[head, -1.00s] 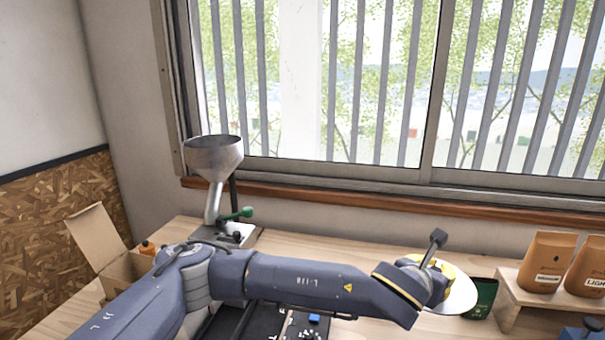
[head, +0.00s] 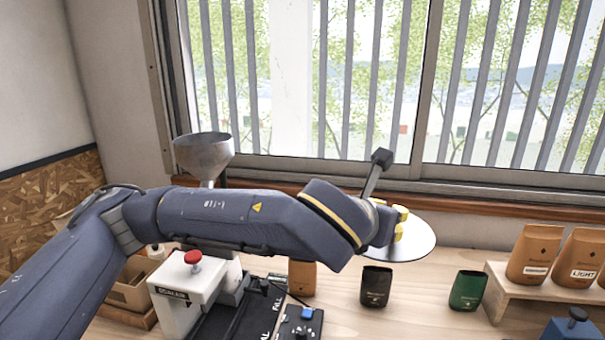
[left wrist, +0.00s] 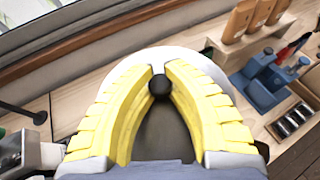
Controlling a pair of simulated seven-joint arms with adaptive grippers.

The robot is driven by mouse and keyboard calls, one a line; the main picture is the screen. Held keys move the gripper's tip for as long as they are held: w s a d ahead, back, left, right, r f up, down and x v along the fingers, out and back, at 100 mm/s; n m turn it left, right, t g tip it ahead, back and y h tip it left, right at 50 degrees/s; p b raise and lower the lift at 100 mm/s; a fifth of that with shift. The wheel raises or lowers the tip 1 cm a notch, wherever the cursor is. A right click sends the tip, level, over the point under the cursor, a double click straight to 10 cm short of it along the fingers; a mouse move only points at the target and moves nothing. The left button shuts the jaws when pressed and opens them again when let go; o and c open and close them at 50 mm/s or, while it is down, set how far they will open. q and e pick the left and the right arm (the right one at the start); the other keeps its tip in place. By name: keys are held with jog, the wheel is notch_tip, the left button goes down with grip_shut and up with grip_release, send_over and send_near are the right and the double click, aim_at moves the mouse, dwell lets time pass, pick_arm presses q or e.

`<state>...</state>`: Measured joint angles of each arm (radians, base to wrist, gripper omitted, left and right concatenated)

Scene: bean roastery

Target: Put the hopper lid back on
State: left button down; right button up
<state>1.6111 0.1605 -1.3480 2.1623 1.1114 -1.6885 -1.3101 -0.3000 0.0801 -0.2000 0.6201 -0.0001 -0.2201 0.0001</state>
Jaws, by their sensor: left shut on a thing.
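The hopper (head: 203,160) is a grey metal funnel with an open top, at the back left by the window. The hopper lid (head: 412,246) is a pale round disc, held above the bench well to the right of the hopper. My left gripper (head: 399,222) has yellow fingers and is shut on the lid's knob. In the left wrist view the dark round knob (left wrist: 159,85) sits between the yellow fingertips, and part of the lid (left wrist: 130,62) shows behind them. The hopper's lower part is hidden behind my left arm. My right gripper is not in view.
A white sealer (head: 185,300) with a red knob stands at front left, beside a cardboard box (head: 130,290). Dark (head: 375,287), green (head: 468,290) and orange (head: 302,277) bags stand on the bench. More orange bags (head: 535,255) stand on a wooden riser at right. The window is behind.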

pick_arm(q)
jog(key=shift+r, duration=0.1)
jog(key=w+a+r+n+t+y, duration=0.25)
jog(key=w+a+r, duration=0.25)
jog(key=w+a, duration=0.6)
jog(key=w+a+r+n+t+y, duration=0.1)
jog(key=w+a+r+n+y, duration=0.2)
jog(key=w+a+r, duration=0.75)
jog(key=w+a, duration=0.7)
jog(key=a, duration=0.3)
jog(key=w+a+r, duration=0.1)
jog(key=w+a, duration=0.8)
jog(key=a, duration=0.3)
notch_tip(320, 180, down, 7)
jog(key=shift+d+r, duration=0.15)
jog(key=shift+f+g+h, duration=0.25)
jog(key=c, duration=1.4)
grip_release()
jog(key=shift+s, duration=0.1)
